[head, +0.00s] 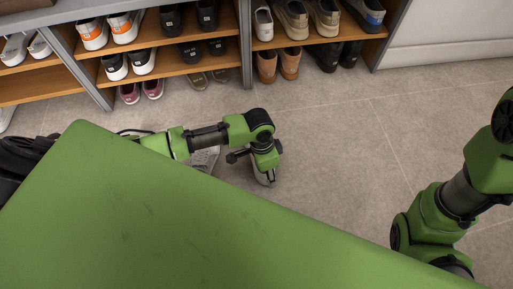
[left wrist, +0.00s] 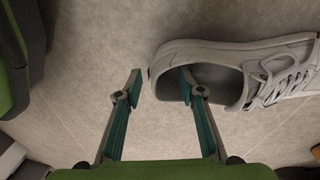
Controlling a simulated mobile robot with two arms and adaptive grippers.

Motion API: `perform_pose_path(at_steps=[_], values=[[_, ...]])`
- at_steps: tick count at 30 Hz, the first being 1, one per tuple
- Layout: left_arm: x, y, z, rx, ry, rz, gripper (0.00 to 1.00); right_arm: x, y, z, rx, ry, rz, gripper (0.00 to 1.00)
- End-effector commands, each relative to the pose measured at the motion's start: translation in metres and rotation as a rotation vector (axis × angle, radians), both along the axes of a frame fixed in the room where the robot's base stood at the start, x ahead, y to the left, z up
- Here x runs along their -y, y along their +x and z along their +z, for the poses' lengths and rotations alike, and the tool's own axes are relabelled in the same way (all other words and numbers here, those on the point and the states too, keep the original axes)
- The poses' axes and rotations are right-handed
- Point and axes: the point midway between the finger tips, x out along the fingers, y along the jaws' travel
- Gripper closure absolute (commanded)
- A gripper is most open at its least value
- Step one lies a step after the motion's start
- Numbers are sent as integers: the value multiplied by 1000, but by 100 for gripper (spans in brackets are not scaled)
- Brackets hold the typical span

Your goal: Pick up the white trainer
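The white trainer (left wrist: 245,70) lies on the floor in the left wrist view, its heel to the left and its laces to the right. In the head view only a pale part of it (head: 262,178) shows beneath my left gripper (head: 268,174). In the left wrist view my left gripper (left wrist: 160,82) is open. One finger is over the shoe's opening and the other is outside the heel, with the heel rim between them. I cannot tell whether either finger touches it. My right arm shows at the right of the head view, but its gripper is out of view.
A shelf unit (head: 170,57) with several pairs of shoes stands at the back. A pale grey object (head: 205,158) is partly hidden behind my left arm. The tiled floor (head: 335,130) to the right of my left gripper is clear.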

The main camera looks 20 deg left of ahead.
Motion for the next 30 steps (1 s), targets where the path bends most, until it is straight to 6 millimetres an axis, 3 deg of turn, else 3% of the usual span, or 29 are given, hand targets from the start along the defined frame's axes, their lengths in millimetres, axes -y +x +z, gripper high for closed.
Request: perform_pose_path(at_steps=[8,12,13,23,29,30], values=[[0,0,-1,1,-1,0,64,0,-2,1,4,-1,-1,100],[1,0,-1,1,-1,0,98,0,-2,1,4,-1,-1,100],[0,0,-1,1,-1,0,100,0,-2,1,4,-1,-1,100],[0,1,0,4,1,1,100,0,-2,1,5,-1,0,100],[0,2,11,3,-1,1,100,1,-2,7,7,3,3,100],[1,2,16,4,-2,1,100,1,5,5,-16,2,1,100]])
